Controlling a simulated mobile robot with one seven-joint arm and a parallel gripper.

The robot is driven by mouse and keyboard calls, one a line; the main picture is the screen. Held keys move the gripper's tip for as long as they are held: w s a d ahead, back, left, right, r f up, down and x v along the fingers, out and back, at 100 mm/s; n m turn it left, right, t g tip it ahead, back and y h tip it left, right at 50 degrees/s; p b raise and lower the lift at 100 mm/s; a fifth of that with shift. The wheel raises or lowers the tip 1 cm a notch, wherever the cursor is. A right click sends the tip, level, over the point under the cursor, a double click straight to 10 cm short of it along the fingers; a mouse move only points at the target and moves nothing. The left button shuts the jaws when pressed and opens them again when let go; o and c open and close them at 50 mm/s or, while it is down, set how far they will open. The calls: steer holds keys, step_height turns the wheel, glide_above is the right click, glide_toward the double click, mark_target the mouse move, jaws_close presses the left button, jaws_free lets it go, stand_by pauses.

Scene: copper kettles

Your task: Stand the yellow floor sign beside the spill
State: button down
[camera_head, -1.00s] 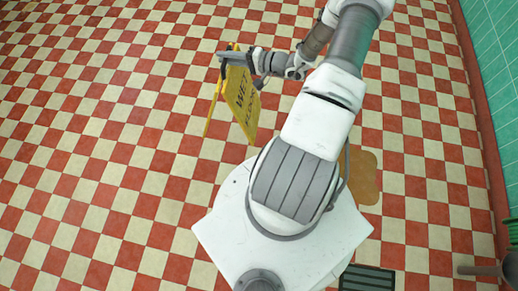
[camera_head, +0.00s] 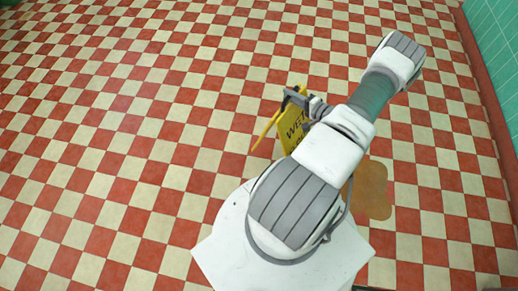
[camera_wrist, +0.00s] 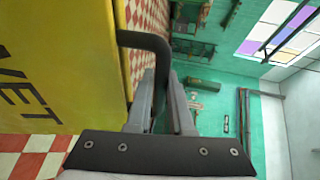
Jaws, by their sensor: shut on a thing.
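The yellow floor sign (camera_head: 292,129) with dark "WET" lettering hangs from my gripper in the head view, its two panels spread apart. My gripper (camera_head: 291,97) is shut on the sign's dark handle at the top. In the wrist view my gripper (camera_wrist: 160,88) has its fingers around the black handle (camera_wrist: 150,40), and the sign's yellow face (camera_wrist: 60,65) fills the left. The brown spill (camera_head: 371,190) lies on the floor to the right of the sign, partly hidden by my arm. I cannot tell whether the sign's feet touch the floor.
The red and cream checkered floor (camera_head: 120,130) is clear to the left of the sign. A teal tiled wall (camera_head: 495,60) with a red base runs along the right. The wrist view shows shelves (camera_wrist: 195,25) against a teal wall.

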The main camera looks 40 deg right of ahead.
mark_target(281, 129)
steer(key=w+a+f+b, duration=0.5)
steer(key=w+a+f, duration=0.1)
steer(key=a+f, duration=0.3)
steer(key=shift+w+a+f+b, duration=0.2)
steer(key=shift+f+b, duration=0.1)
steer(key=shift+f, duration=0.55)
steer(key=c, duration=0.8)
jaws_free()
steer(key=shift+f, duration=0.2)
steer(key=shift+r, duration=0.15)
steer(key=p+v, duration=0.3)
steer(key=v, duration=0.9)
